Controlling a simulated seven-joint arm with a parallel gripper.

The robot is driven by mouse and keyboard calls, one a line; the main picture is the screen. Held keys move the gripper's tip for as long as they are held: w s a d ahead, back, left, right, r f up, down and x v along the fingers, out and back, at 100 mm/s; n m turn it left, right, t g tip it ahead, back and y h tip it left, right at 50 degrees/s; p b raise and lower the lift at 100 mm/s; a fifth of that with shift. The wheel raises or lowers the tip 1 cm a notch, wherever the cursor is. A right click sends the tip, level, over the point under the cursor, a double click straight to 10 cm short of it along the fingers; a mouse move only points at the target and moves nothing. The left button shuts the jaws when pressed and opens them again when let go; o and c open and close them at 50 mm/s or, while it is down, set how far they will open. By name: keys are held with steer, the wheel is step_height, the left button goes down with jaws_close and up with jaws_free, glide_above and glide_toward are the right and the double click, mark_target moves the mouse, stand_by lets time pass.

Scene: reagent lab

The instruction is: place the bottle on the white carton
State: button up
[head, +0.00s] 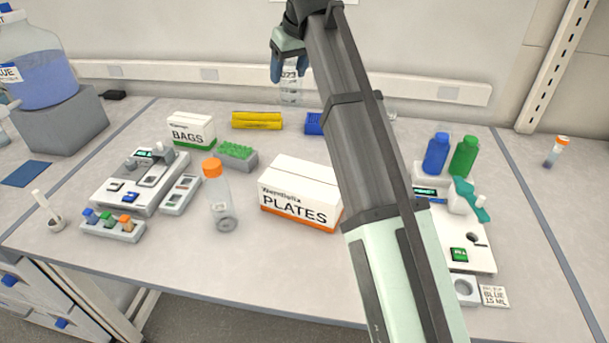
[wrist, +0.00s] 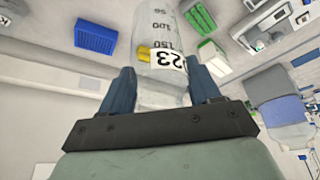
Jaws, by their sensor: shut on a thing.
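My gripper (head: 290,62) is at the top middle of the head view, raised over the back of the bench. It is shut on a clear bottle (head: 290,92) with graduation marks and a white number label. The bottle also fills the middle of the wrist view (wrist: 158,30), between the two blue fingers (wrist: 162,92). A white carton marked PLATES (head: 300,187), with an orange lower edge, stands on the bench nearer the front. A smaller white carton marked BAGS (head: 190,130), with a green lower edge, stands behind it to the left.
An orange-capped clear bottle (head: 219,200) stands left of the PLATES carton. A green tube rack (head: 237,154), a yellow rack (head: 257,121) and a blue rack (head: 314,123) lie behind it. Blue (head: 436,155) and green (head: 464,157) bottles stand right. The front-middle bench is clear.

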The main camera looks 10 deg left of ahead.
steer(key=s+d+f, duration=0.1)
steer(key=s+d, duration=0.1)
steer(key=s, duration=0.4)
steer(key=s+d+f, duration=0.1)
steer(key=s+d, duration=0.2)
steer(key=s, duration=0.2)
steer(key=shift+s+d+f, duration=0.25)
steer(key=shift+s+f, duration=0.05)
steer(key=shift+s, duration=0.05)
steer(key=shift+f, duration=4.7)
steer(key=shift+f, duration=0.15)
steer(key=o, duration=1)
steer(key=shift+o, duration=0.2)
steer(key=v, duration=1.2)
steer(key=shift+w, duration=0.15)
